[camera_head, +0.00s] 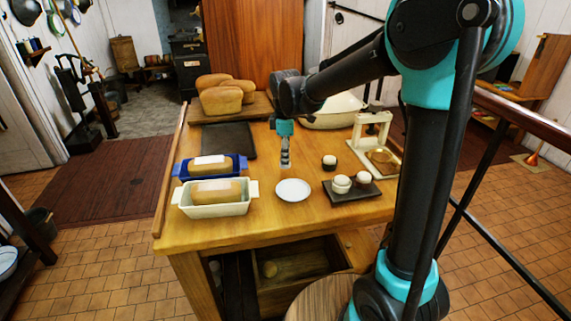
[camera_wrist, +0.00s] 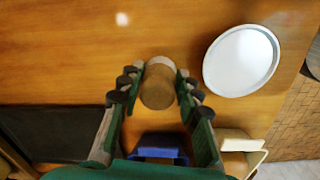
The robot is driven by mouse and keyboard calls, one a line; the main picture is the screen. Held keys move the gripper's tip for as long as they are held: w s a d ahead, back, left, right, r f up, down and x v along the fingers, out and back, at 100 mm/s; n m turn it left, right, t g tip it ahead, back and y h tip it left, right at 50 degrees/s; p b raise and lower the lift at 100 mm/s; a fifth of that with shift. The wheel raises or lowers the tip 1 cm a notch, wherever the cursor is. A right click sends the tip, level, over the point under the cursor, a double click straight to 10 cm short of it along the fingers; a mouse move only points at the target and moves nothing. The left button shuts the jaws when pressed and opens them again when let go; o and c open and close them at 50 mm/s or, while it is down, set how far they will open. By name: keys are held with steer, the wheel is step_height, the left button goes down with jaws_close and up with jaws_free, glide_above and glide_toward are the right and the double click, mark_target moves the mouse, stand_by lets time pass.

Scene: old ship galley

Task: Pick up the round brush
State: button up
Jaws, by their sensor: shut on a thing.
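The round brush (camera_wrist: 158,86) shows in the wrist view as a short brown cylinder with a paler end. It sits between the two fingers of my gripper (camera_wrist: 159,92), which are shut on its sides. In the head view my gripper (camera_head: 285,160) points down over the wooden table, just behind the white plate. The brush is too small there to make out apart from the fingers. I cannot tell whether its lower end touches the table.
The white plate (camera_head: 293,190) lies close by, and also shows in the wrist view (camera_wrist: 241,61). Blue (camera_head: 180,169) and cream loaf pans (camera_head: 243,208) stand left. A dark slab (camera_head: 229,141) and bread board (camera_head: 258,107) lie behind. A dark tray (camera_head: 352,197) and scale (camera_head: 372,140) are right.

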step_height(320, 180, up, 17)
steer(key=shift+f, duration=0.15)
steer(key=o, duration=0.6)
steer(key=c, duration=0.4)
